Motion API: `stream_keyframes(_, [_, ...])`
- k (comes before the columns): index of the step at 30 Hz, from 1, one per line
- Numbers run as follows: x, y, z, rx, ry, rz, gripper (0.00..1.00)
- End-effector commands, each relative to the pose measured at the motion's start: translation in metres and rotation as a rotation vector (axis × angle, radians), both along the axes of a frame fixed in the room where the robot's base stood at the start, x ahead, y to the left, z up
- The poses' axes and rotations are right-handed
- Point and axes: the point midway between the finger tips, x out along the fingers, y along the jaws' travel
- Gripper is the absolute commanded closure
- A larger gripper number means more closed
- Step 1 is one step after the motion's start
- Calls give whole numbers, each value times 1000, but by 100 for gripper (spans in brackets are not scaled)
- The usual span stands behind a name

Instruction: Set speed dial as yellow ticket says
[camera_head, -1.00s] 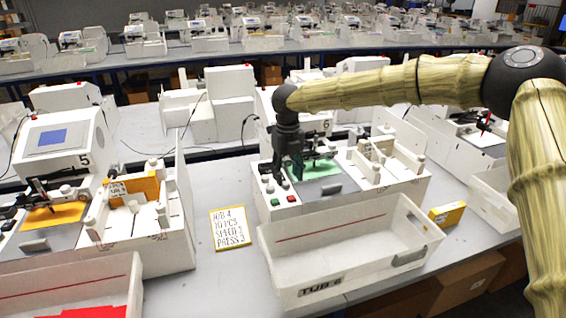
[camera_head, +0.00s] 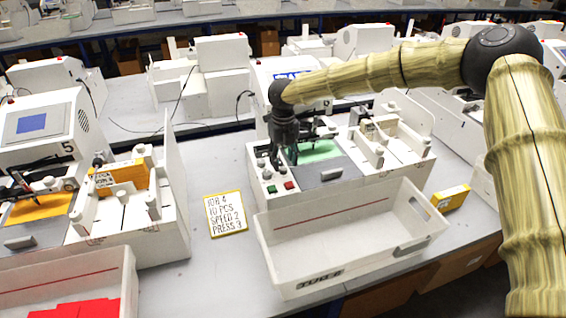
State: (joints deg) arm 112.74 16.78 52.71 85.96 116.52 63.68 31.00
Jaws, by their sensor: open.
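The yellow-edged ticket (camera_head: 226,213) lies on the bench between two machines. It reads "JOB 6, 10 PCS, SPEED 2, PRESS 3", though the job digit is small. The middle plotter (camera_head: 325,172) has a green sheet under its pen carriage. Its control panel (camera_head: 279,198), at the front left, carries grey knobs, a green button and a red button. Which knob is the speed dial, and its setting, are too small to tell. My gripper (camera_head: 283,160) is open and points down over the back of this panel, hiding part of it. Whether it touches a knob I cannot tell.
A white tub (camera_head: 342,240) stands in front of the middle plotter. A yellow box (camera_head: 450,198) lies right of it. Machine 5 (camera_head: 40,140) and a tub with red sheets (camera_head: 75,292) are on the left. Bench around the ticket is clear.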

Motion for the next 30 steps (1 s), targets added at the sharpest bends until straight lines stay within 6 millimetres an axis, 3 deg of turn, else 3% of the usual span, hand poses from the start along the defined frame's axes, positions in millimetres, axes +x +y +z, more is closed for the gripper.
stream_keyframes(6, [1, -1, -24, 0, 2, -1, 54])
stream_keyframes(19, [2, -1, -34, 0, 1, -1, 54])
stream_keyframes(27, [2, -2, -34, 0, 2, -2, 100])
stream_keyframes(30, [2, -2, -34, 1, 3, -1, 100])
